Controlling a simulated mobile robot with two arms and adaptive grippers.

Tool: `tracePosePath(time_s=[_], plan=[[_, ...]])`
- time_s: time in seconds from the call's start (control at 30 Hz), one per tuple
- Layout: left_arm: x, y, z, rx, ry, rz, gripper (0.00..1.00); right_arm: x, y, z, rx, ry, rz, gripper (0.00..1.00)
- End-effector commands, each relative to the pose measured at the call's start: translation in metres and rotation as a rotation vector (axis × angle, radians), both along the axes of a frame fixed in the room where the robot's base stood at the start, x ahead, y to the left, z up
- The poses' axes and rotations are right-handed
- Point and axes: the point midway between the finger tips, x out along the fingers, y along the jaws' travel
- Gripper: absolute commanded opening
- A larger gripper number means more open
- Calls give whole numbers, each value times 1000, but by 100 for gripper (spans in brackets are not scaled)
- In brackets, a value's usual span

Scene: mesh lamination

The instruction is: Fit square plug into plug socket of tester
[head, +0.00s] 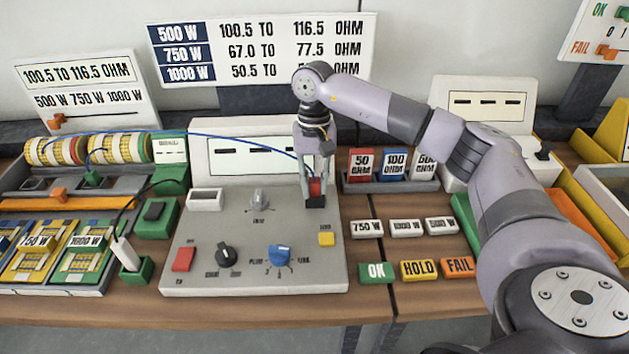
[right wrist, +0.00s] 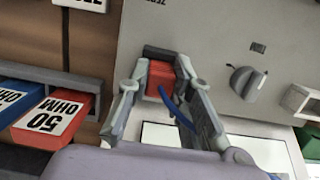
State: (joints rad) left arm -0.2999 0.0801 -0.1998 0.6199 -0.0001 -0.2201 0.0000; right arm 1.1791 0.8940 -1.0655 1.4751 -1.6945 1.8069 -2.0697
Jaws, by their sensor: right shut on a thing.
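The tester (head: 215,245) is a grey sloped panel box with knobs, buttons and a white display at the back. My right gripper (head: 316,185) points down over its back right corner, shut on a red square plug (head: 316,188) with a blue cable. The right wrist view also shows the red plug (right wrist: 162,78) between the fingers of the right gripper (right wrist: 163,85). A dark square socket (head: 316,202) is directly below the plug and shows behind it in the right wrist view (right wrist: 156,51). I cannot tell whether the plug is inside it. My left gripper is out of view.
The blue cable (head: 220,136) runs from the left over the display to the plug. Red, blue and white ohm blocks stand in a rack (head: 390,187) right of the tester. A white-rimmed box (head: 206,199) is on the panel's left. A white plug stands in a green holder (head: 138,271).

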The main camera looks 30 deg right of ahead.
Motion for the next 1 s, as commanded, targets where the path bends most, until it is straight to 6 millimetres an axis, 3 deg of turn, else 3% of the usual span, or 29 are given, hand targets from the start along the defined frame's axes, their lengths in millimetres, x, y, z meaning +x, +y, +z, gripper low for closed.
tracePosePath(time_s=[0.07,0.1,0.4,0.77,1.0], plan=[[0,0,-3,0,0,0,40,0,0,-3,0,0,0,0],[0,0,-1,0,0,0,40,0,0,-2,0,0,0,23],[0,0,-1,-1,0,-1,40,0,0,-2,1,1,0,43],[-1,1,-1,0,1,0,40,1,0,1,0,-1,0,44],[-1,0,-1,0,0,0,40,7,-3,39,1,-5,-1,44]])
